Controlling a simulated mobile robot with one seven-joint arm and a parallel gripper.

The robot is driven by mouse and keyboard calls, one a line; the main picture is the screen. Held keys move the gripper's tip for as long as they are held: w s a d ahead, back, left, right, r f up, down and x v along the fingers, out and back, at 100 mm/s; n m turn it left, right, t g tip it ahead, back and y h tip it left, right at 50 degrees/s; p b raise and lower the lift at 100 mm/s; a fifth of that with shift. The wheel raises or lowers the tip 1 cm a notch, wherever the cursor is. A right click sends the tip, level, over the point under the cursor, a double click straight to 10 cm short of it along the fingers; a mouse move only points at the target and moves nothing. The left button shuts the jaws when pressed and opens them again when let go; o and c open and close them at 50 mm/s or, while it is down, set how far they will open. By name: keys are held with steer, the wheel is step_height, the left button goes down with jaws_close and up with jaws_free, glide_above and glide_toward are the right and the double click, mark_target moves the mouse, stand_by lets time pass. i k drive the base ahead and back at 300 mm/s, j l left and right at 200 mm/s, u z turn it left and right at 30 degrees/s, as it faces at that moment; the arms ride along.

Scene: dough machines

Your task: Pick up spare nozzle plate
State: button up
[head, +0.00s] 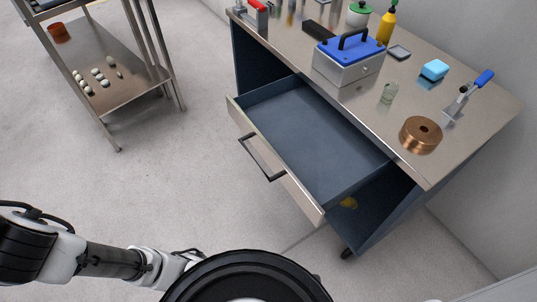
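A thick copper-coloured round disc (421,134) with a hole in its middle lies flat on the worktop near its front right edge. It is the only thing in view that looks like a nozzle plate. My arm reaches in from the lower left, well away from the bench. My gripper is not visible, and the arm's end is lost near my own dark round body part at the bottom.
The bench drawer (318,142) is pulled open and looks empty. A metal rack (115,85) stands left.

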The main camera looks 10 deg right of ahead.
mark_target(422, 133)
steer(key=z, duration=1.35)
steer(key=j+z, duration=0.15)
steer(key=j, duration=0.25)
steer(key=k+j+z, duration=0.2)
steer(key=j, duration=0.15)
steer(key=j+z, duration=0.15)
steer(key=j, duration=0.25)
steer(key=k+j+z, duration=0.15)
steer(key=j, duration=0.2)
steer(key=j+z, duration=0.15)
steer(key=j, duration=0.2)
steer(key=k+j+z, duration=0.2)
steer(key=j, duration=0.15)
steer(key=i, duration=0.9)
